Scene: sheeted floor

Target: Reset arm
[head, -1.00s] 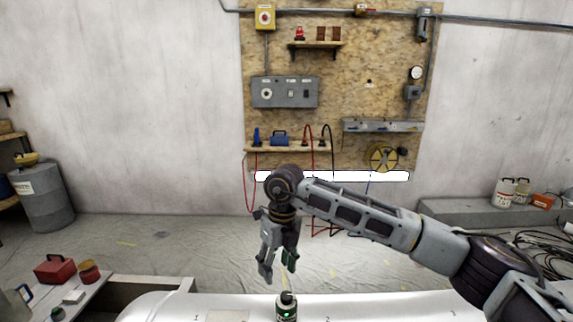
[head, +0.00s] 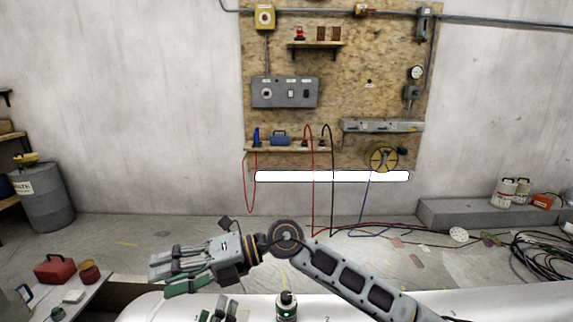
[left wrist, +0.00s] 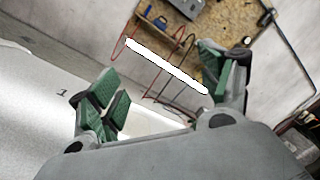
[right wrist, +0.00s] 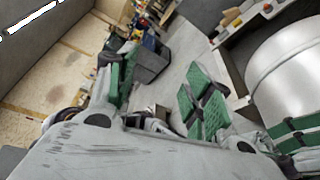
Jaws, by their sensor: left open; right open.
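My right gripper (head: 168,272) reaches in from the right on a bent arm, pointing left above the front edge of the white surface (head: 385,302). Its fingers are apart with nothing between them. In the right wrist view (right wrist: 165,88) its green pads stand wide apart and empty. My left gripper (head: 218,309) shows only in part at the bottom edge, just below and to the right of the right gripper. In the left wrist view (left wrist: 160,88) its green-padded fingers are spread and empty.
A side table at left holds a red box (head: 54,269) and a red pot (head: 89,272). A tool board (head: 340,80) hangs on the wall; cables (head: 545,255) lie at right.

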